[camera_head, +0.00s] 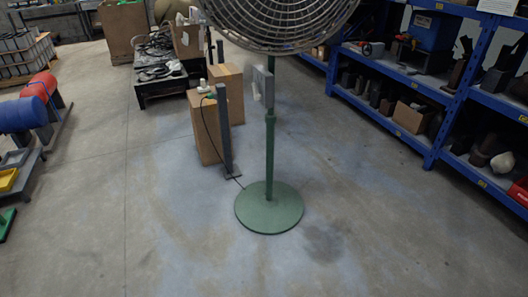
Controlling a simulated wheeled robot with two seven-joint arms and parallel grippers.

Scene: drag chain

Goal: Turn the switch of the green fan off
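The green fan stands ahead of me near the middle of the view. Its round green base (269,207) rests on the concrete floor and its green pole (270,150) rises upright. The wire fan cage (280,20) is cut off by the top edge. A grey box (263,86) is fixed to the pole below the cage; I cannot make out a switch on it or its position. Neither of my grippers is in view.
Cardboard boxes (207,130) and a dark upright post (224,130) stand just left of the fan. Blue shelving (432,140) lines the right side. Red and blue drums (22,114) are at the left. The floor before the fan is clear.

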